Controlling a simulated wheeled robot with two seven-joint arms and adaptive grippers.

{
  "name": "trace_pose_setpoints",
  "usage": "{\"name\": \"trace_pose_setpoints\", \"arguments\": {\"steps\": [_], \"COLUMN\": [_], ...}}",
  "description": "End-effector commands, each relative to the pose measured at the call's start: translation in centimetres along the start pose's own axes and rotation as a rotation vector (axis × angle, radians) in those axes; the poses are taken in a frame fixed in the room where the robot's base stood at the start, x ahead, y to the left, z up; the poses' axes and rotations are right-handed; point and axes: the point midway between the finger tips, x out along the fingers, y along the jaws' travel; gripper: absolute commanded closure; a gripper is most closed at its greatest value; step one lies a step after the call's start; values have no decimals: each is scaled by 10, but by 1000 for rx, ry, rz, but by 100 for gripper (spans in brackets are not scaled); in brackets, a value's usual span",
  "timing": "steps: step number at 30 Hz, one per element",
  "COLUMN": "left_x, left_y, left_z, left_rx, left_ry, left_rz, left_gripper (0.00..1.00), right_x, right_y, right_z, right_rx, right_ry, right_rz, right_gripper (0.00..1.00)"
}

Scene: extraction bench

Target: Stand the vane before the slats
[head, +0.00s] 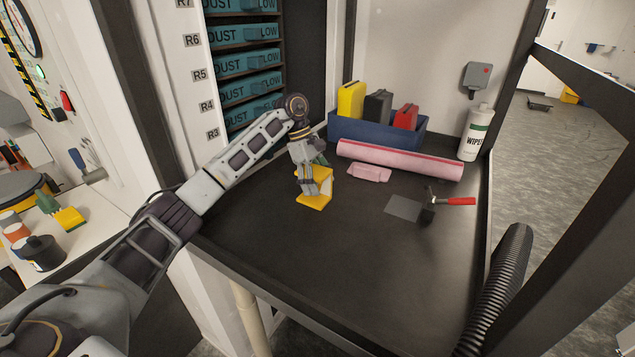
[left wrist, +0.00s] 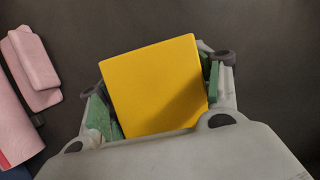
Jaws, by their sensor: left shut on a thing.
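A yellow block-like thing (head: 314,201), perhaps the vane, is between the fingers of my left gripper (head: 307,182), low over the dark bench top. Its flat yellow face fills the middle of the left wrist view (left wrist: 150,85). The green finger pads lie along its two sides, and the gripper is shut on it. I cannot tell whether it touches the bench. No part is clearly recognisable as the slats; stacked teal fronts marked DUST LOW (head: 245,91) stand behind my left arm. My right gripper is not in view.
A pink roll (head: 400,160) and a folded pink cloth (head: 369,173) lie behind the gripper. A blue bin (head: 375,133) and a WIPES bottle (head: 475,135) stand at the back. A red-handled tool (head: 455,201) lies right. The front bench top is clear.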

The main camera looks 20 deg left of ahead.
Motion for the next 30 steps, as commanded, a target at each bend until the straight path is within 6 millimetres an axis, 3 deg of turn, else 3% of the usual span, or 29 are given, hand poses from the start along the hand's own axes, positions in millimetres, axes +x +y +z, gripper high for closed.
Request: {"name": "trace_pose_setpoints", "arguments": {"steps": [1, 2, 7, 21, 30], "left_x": [0, 1, 1, -1, -20], "left_y": [0, 0, 0, 0, 1], "left_z": [0, 0, 0, 0, 0], "left_rx": [0, 0, 0, 0, 0], "left_ry": [0, 0, 0, 0, 1], "left_rz": [1, 0, 0, 0, 3], "left_gripper": [78, 35, 13, 12, 12], "right_x": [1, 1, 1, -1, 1], "right_y": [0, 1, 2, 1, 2], "right_z": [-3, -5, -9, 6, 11], "right_rx": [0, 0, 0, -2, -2], "right_ry": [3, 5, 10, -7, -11], "right_rz": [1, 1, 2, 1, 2], "right_gripper": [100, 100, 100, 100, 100]}}
